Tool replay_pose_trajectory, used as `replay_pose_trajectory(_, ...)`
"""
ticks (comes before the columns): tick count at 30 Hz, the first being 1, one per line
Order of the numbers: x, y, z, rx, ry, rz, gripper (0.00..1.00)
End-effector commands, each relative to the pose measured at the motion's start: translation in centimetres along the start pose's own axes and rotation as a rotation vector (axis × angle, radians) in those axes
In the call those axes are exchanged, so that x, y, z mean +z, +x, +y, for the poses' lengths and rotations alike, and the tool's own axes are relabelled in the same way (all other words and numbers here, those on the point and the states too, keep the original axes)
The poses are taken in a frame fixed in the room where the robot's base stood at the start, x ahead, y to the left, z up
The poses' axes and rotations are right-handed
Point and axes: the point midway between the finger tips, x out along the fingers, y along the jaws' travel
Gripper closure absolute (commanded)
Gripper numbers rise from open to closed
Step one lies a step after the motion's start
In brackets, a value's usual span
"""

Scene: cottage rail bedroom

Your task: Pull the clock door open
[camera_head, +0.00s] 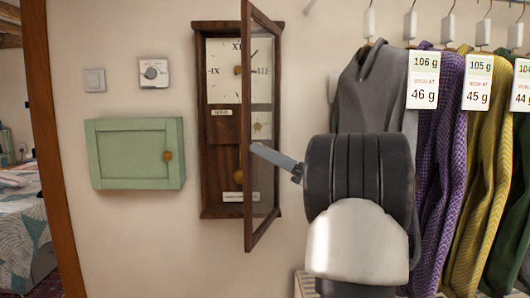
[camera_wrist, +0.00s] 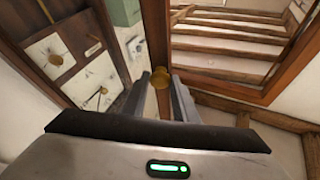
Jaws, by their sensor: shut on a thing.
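The wall clock (camera_head: 221,130) has a dark wooden case, a pale dial and a brass pendulum. Its glazed wooden door (camera_head: 247,205) stands swung out from the case, hinged at the right side, with its free edge toward me. My gripper (camera_head: 254,149) reaches in from the right at about mid-height of the door. In the wrist view, my gripper (camera_wrist: 162,88) is shut on the small brass door knob (camera_wrist: 160,76) on the door frame. The knob is hidden in the head view.
A green wall cabinet (camera_head: 128,153), a thermostat (camera_head: 153,72) and a light switch (camera_head: 95,81) are on the wall at left. Sweaters (camera_head: 440,140) with tags hang close at right. A wooden post (camera_head: 55,150) stands at far left.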

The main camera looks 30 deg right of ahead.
Motion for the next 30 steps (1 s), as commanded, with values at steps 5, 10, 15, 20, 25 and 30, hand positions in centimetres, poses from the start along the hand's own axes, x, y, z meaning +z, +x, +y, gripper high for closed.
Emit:
replay_pose_trajectory(5,-0.3,0.0,0.0,-0.002,-0.003,0.005,1.0)
replay_pose_trajectory(10,-0.3,0.1,0.0,-0.002,-0.004,0.005,1.0)
replay_pose_trajectory(15,-0.3,0.1,0.0,-0.001,-0.003,0.004,0.55)
replay_pose_trajectory(20,-0.2,0.0,0.0,-0.001,-0.002,0.003,0.55)
replay_pose_trajectory(25,-0.4,0.1,-0.1,-0.001,-0.002,0.002,0.55)
replay_pose_trajectory(30,-2.5,1.0,-0.6,-0.002,-0.004,0.002,0.55)
